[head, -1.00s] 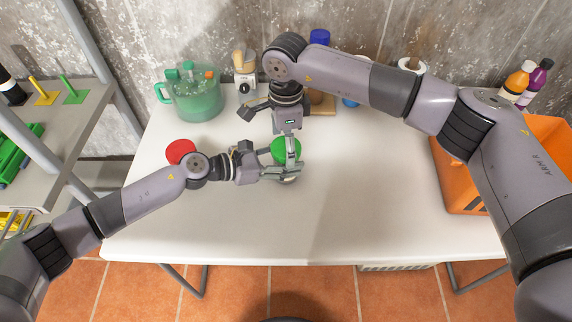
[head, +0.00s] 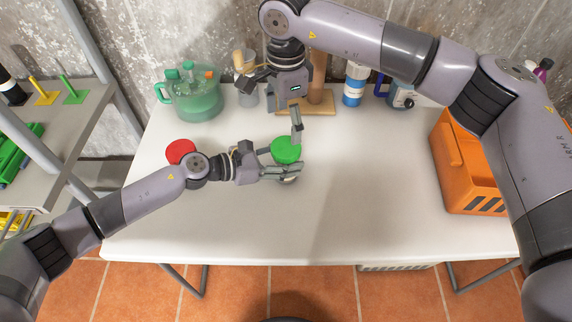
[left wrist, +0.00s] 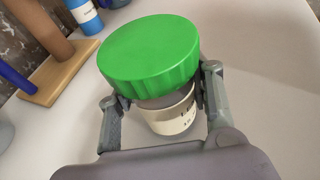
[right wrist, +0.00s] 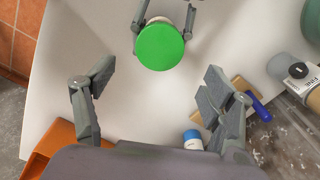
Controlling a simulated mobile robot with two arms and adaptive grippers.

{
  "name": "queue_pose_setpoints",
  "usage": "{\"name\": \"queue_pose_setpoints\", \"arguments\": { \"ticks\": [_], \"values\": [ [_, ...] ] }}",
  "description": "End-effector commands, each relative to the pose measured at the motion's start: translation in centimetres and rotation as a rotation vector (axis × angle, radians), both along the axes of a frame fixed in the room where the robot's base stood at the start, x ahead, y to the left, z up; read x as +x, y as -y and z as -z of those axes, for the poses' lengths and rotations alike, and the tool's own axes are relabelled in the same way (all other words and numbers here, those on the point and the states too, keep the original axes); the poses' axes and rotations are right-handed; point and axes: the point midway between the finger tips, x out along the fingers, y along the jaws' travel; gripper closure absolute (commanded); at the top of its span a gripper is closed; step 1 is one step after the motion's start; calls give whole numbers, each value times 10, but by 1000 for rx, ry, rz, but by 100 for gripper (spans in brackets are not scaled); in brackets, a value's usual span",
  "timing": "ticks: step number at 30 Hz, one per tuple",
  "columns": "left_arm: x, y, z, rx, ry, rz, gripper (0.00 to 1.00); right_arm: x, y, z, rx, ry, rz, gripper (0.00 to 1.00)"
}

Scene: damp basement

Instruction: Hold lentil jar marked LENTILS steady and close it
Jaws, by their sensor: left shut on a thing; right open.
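The jar (left wrist: 168,115) is pale with a partly visible label whose full word I cannot read. A wide green lid (head: 286,150) sits on top of it; I cannot tell whether it is fully tightened. My left gripper (head: 283,172) is shut around the jar body below the lid, one finger on each side, and the jar stands on the white table. My right gripper (right wrist: 158,75) is open and empty. It is raised above and behind the jar, apart from the lid, which shows beyond its fingers in the right wrist view (right wrist: 160,46).
A red round lid (head: 180,151) lies left of the jar. A green pitcher (head: 196,100), a blue-labelled bottle (head: 353,88) and a wooden stand (head: 318,106) are at the back. An orange crate (head: 462,185) is at the right. The table's front and middle right are clear.

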Motion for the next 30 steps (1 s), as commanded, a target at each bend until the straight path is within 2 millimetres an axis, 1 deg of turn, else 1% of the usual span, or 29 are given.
{"name": "queue_pose_setpoints", "arguments": {
  "ticks": [8, 11, 21, 25, 30],
  "values": [
    [0, 0, 1, 1, -1, 1, 100, 0, 0, 3, 0, -1, 2, 24],
    [0, 0, 1, 1, -1, 1, 100, 0, 1, 13, -2, -2, 3, 24],
    [0, 0, 0, 1, -1, 1, 100, 0, 0, 64, -1, -3, 4, 24],
    [0, 0, 0, 1, -1, 1, 100, 0, 0, 76, -1, -3, 3, 24],
    [0, 0, 0, 1, 0, 0, 100, 0, 0, 81, 0, 0, 3, 24]
  ]
}}
